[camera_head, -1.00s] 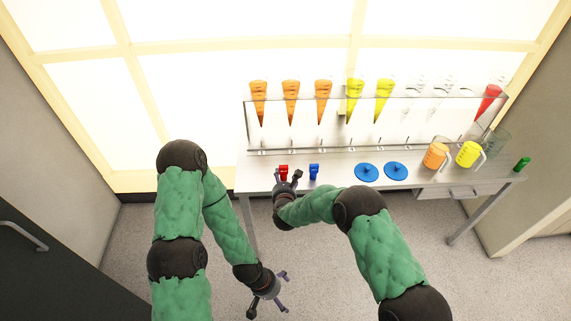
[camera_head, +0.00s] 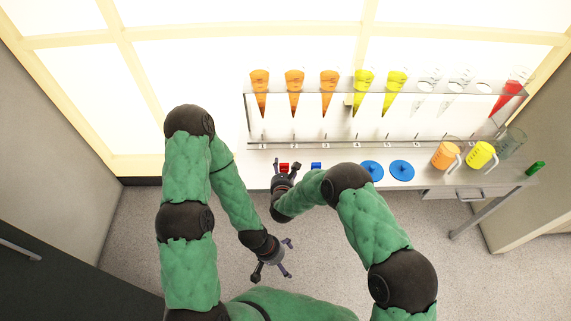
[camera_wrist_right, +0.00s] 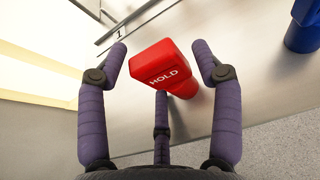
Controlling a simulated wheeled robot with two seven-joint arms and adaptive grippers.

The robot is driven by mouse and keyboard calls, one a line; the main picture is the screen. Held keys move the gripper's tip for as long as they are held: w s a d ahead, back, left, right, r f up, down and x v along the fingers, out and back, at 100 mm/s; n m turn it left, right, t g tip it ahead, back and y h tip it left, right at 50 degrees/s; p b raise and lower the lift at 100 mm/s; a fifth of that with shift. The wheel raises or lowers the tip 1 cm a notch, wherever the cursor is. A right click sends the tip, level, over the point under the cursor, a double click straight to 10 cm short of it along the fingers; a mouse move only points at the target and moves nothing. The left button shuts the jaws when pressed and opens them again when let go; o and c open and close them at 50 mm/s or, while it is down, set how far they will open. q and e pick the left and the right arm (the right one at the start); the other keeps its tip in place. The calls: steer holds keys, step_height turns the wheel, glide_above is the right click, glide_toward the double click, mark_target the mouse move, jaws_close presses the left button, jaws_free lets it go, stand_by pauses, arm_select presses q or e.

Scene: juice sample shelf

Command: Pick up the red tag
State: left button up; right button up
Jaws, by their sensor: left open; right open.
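The red tag (camera_wrist_right: 163,72), marked HOLD, stands on the counter in the right wrist view. It also shows small in the head view (camera_head: 284,166), at the counter's front left. My right gripper (camera_wrist_right: 158,60) is open, with its purple fingers on either side of the tag and a third finger below it. I see a gap between the side fingers and the tag. In the head view my right gripper (camera_head: 286,172) is at the counter's front edge by the tag. My left gripper (camera_head: 272,268) is open and empty, low over the floor, away from the counter.
A blue tag (camera_head: 316,166) stands just right of the red one. Two blue discs (camera_head: 401,171), an orange jug (camera_head: 444,155), a yellow jug (camera_head: 480,153) and a green item (camera_head: 535,168) are further right. A rack of cones (camera_head: 329,90) stands behind.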

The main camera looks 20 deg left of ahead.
steer(key=shift+s, duration=0.1)
steer(key=shift+c, duration=0.3)
steer(key=c, duration=0.8)
steer(key=shift+r, duration=0.1)
steer(key=shift+c, duration=0.2)
